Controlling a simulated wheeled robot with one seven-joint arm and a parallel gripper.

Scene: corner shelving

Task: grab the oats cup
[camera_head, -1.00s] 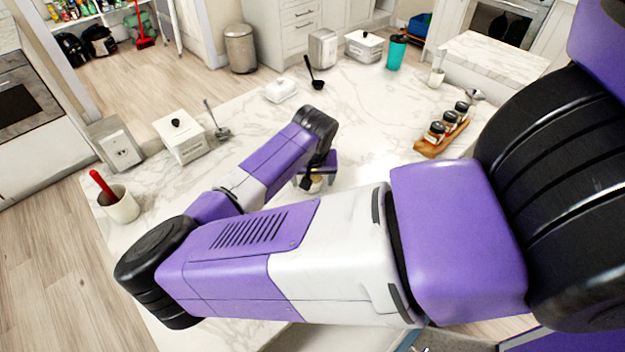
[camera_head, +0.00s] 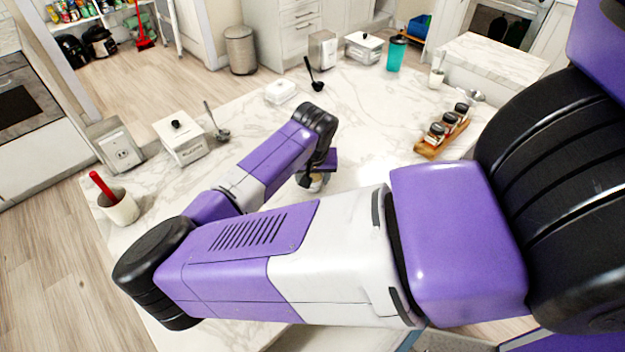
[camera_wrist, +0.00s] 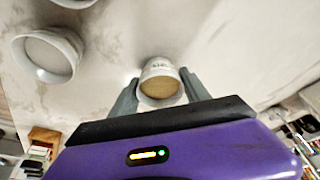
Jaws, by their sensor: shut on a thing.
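The oats cup (camera_wrist: 159,84) is a small white cup with a tan round face and faint lettering on its side. In the wrist view it sits between the two grey fingers of my gripper (camera_wrist: 158,95), which are shut on it. In the head view my gripper (camera_head: 317,180) is over the marble counter, and my arm hides much of it. Only a small pale part of the cup shows below it there. I cannot tell whether the cup touches the counter.
Another white cup-like container (camera_wrist: 48,55) is near the cup in the wrist view. On the marble counter (camera_head: 375,120) stand a wooden rack of jars (camera_head: 441,137), a white lidded box (camera_head: 180,139), a teal cup (camera_head: 396,53) and a crock with a red handle (camera_head: 117,206).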

